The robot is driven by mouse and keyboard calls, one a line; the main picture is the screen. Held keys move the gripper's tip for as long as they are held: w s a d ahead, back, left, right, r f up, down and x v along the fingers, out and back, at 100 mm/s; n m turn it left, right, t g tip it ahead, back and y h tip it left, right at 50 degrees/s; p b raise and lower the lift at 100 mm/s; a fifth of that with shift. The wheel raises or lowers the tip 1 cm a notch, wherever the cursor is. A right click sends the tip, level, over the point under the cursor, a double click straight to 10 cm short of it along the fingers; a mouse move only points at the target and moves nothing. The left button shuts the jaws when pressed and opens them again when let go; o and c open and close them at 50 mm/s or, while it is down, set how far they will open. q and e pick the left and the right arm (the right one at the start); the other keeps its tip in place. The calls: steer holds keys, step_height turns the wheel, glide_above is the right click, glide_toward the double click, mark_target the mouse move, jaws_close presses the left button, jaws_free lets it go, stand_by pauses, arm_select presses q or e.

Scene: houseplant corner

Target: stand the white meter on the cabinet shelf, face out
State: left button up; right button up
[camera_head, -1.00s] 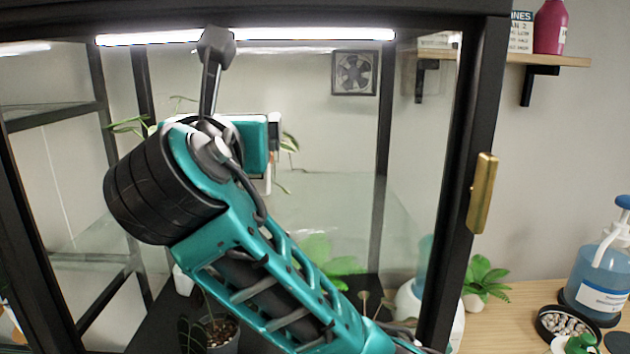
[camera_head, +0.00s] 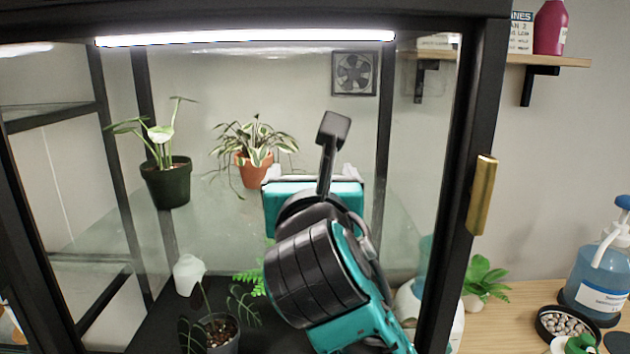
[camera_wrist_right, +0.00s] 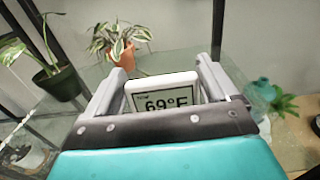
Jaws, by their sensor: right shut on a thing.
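The white meter (camera_wrist_right: 161,93) is held between the two fingers of my right gripper (camera_wrist_right: 161,72) in the right wrist view. Its screen reads 69°F and faces the wrist camera, back toward me. Its lower part is hidden by the gripper body. In the head view my right gripper (camera_head: 314,174) is inside the cabinet, over the right part of the glass shelf (camera_head: 225,228), and its body hides the meter. I cannot tell whether the meter touches the shelf. My left gripper is not in view.
A dark green pot (camera_head: 167,184) and a terracotta pot (camera_head: 253,172) with plants stand on the shelf to the left. The shelf between them and my gripper looks clear. The black door frame (camera_head: 472,110) with a brass handle (camera_head: 482,194) is at the right.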

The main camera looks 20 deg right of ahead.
steer(key=shift+d+f, duration=0.2)
steer(key=shift+f, duration=0.1)
steer(key=o, duration=0.8)
steer(key=shift+o, duration=0.2)
